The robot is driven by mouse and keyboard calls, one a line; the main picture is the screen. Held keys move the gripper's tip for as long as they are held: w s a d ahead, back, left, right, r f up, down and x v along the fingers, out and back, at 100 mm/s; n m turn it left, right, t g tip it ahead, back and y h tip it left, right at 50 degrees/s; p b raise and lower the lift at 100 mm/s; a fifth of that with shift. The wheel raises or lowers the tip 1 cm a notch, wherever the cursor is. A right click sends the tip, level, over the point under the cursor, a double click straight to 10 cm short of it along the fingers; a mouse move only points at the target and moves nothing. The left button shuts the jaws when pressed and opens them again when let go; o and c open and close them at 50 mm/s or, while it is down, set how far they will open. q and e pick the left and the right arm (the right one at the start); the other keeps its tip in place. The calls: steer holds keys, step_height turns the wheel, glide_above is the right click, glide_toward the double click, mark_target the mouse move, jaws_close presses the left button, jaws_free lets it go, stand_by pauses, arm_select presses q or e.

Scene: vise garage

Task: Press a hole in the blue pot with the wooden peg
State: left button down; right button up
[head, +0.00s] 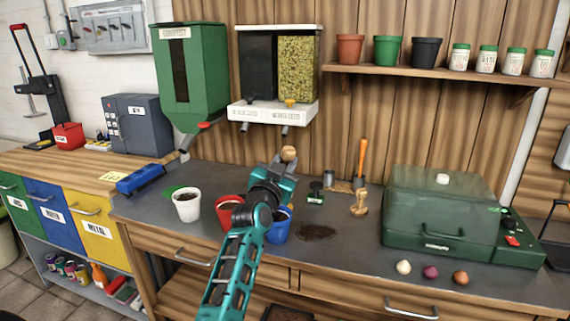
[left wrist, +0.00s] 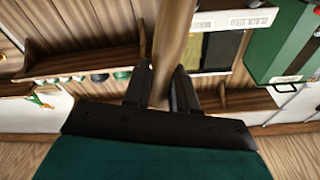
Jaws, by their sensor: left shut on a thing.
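My left gripper (head: 286,172) is shut on the wooden peg, whose round light-brown end (head: 289,153) sticks up above the fingers. In the left wrist view the peg (left wrist: 174,45) runs between the two dark fingers (left wrist: 160,88). The blue pot (head: 279,232) stands on the grey bench top, just below and behind my left wrist in the head view. My arm covers its left side and much of its opening, so its soil is mostly hidden. The peg's lower end is hidden too. My right gripper is not in view.
A red pot (head: 224,216) and a white pot (head: 187,209) with soil stand left of the blue pot. Spilled soil (head: 318,233) lies to its right. A wooden tool (head: 359,203) and green propagator (head: 440,215) stand further right. Dispensers (head: 190,75) hang above.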

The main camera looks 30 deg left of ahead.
arm_select(q)
steer(key=shift+r+p, duration=0.65)
steer(key=shift+r, duration=2.35)
steer(key=shift+f, duration=0.1)
